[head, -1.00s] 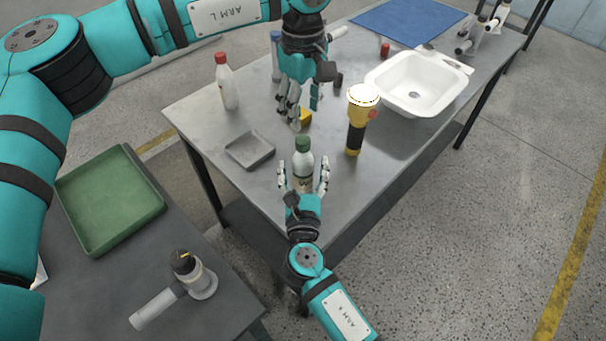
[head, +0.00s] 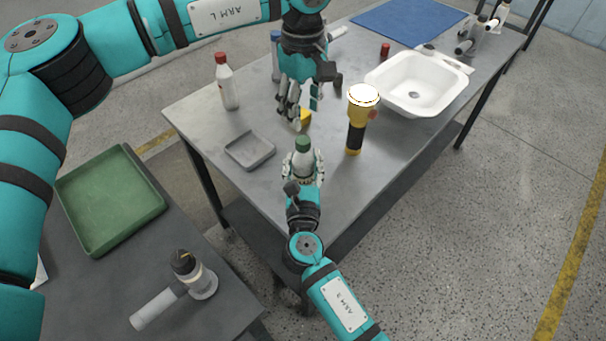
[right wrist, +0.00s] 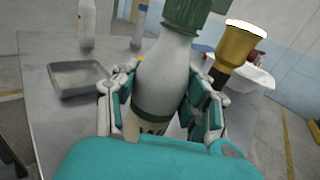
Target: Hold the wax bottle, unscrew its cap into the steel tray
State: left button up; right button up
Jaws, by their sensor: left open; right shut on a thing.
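The wax bottle (head: 303,162) is white with a green cap (head: 303,143) and stands upright near the table's front edge. My right gripper (head: 303,173) is shut on its body, fingers on both sides; the right wrist view shows the bottle (right wrist: 163,85) close up between the fingers, with its cap (right wrist: 190,14) on. My left gripper (head: 298,112) is open and empty, pointing down above the table, behind and above the bottle. The small grey steel tray (head: 250,150) lies left of the bottle and is empty.
A yellow and black flashlight (head: 357,120) stands right of the bottle. A white bottle with a red cap (head: 226,82) stands at the back left. A white sink (head: 418,82) is at the right. A yellow object (head: 305,118) lies beside my left fingers.

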aim_at(303, 139)
grip_shut()
pick_arm(q)
jog(key=m, duration=1.3)
jog(key=shift+m, duration=0.3)
jog(key=shift+f, duration=4)
jog(key=shift+c, duration=0.3)
